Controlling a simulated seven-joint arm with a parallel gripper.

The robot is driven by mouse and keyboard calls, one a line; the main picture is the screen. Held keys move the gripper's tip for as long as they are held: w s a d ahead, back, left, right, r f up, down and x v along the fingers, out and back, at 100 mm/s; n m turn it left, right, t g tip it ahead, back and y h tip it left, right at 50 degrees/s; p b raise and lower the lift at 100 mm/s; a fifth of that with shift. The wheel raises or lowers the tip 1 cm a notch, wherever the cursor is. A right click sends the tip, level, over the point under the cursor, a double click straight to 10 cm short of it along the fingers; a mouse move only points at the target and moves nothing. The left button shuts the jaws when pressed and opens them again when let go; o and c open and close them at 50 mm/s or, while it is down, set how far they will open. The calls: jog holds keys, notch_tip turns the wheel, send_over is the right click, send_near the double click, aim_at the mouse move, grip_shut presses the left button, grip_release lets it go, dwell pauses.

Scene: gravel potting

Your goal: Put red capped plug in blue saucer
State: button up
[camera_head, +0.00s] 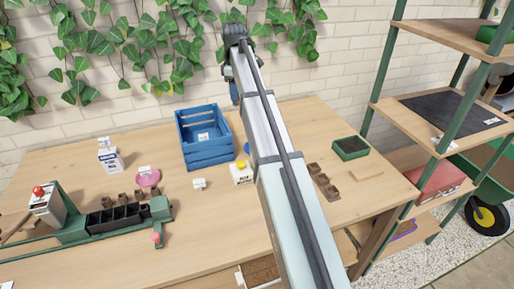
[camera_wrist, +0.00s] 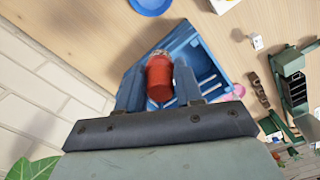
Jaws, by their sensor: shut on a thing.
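A red capped plug (camera_wrist: 160,78) is held between the two blue fingers of my gripper (camera_wrist: 159,80) in the wrist view. The red part faces the camera, and a paler end shows past the fingertips. The plug appears raised above the table. The blue saucer (camera_wrist: 150,5) is at the top edge of the wrist view, partly cut off, apart from the plug; its visible surface looks empty.
A blue crate (camera_head: 205,150) stands close to my gripper, behind the fingers in the wrist view (camera_wrist: 205,65). A white box (camera_head: 241,173), a pink saucer (camera_head: 148,179) and a green-framed rack (camera_head: 75,233) stand on the table.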

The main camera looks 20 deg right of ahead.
jog(key=s+d+m, duration=0.1)
jog(key=s+d, duration=0.2)
jog(key=d, duration=0.4)
jog(key=shift+a+f, duration=0.1)
jog(key=shift+f, duration=10.45)
jog(key=shift+f, duration=0.15)
jog(key=o, duration=1)
notch_tip(320, 180, up, 12)
